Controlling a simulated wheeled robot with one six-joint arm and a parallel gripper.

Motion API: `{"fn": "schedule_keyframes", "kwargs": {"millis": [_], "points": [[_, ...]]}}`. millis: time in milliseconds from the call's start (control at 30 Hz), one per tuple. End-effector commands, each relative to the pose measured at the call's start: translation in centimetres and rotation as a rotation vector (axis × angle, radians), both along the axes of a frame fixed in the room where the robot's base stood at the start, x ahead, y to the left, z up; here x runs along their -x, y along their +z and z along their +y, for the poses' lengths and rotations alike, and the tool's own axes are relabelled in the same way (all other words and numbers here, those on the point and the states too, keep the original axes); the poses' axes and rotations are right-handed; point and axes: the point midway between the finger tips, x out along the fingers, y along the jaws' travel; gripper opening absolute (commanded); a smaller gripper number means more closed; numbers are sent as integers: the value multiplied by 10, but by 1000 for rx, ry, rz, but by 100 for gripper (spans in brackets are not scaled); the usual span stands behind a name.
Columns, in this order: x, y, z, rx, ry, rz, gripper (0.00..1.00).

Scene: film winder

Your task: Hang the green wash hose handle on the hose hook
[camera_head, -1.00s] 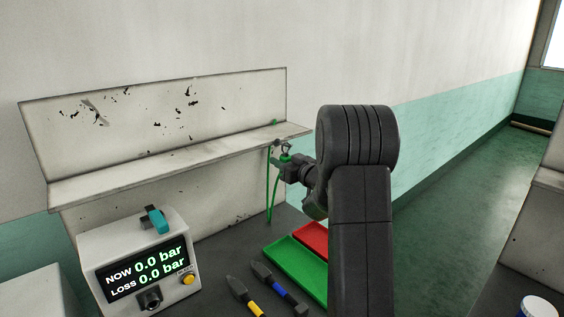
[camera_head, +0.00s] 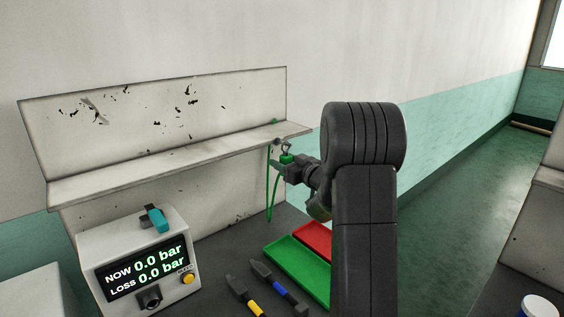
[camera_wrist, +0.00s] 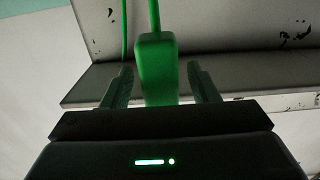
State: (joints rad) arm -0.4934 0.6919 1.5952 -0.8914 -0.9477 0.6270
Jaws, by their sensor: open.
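The green wash hose handle (camera_wrist: 157,68) stands between my gripper's two fingers in the wrist view, with a gap on each side. It also shows small and green in the head view (camera_head: 287,158), below the right end of the shelf. My gripper (camera_head: 281,166) is open around the handle; its fingertips show in the wrist view (camera_wrist: 160,85). The hose hook (camera_head: 284,143) appears as a small metal loop just above the handle at the shelf's end. Whether the handle bears on the hook cannot be told. The green hose (camera_head: 270,195) hangs in a loop beneath.
The worn shelf (camera_head: 170,160) runs along the wall. A pressure box (camera_head: 137,262) with display stands at the front left. A red tray (camera_head: 314,238) and a green tray (camera_head: 297,268) lie below my arm, beside yellow-banded (camera_head: 245,297) and blue-banded (camera_head: 278,287) tools.

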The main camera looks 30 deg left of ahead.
Motion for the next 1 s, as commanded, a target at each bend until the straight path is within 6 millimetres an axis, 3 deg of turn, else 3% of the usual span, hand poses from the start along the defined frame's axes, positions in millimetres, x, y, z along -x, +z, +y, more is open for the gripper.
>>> {"fn": "schedule_keyframes", "kwargs": {"millis": [300, 500, 700, 1000], "points": [[27, -2, -67, 0, -4, 0, 54], [41, -1, -99, 1, -3, -1, 54], [47, -1, -112, 1, 0, -1, 54], [47, 0, -112, 1, 1, 0, 54]]}}
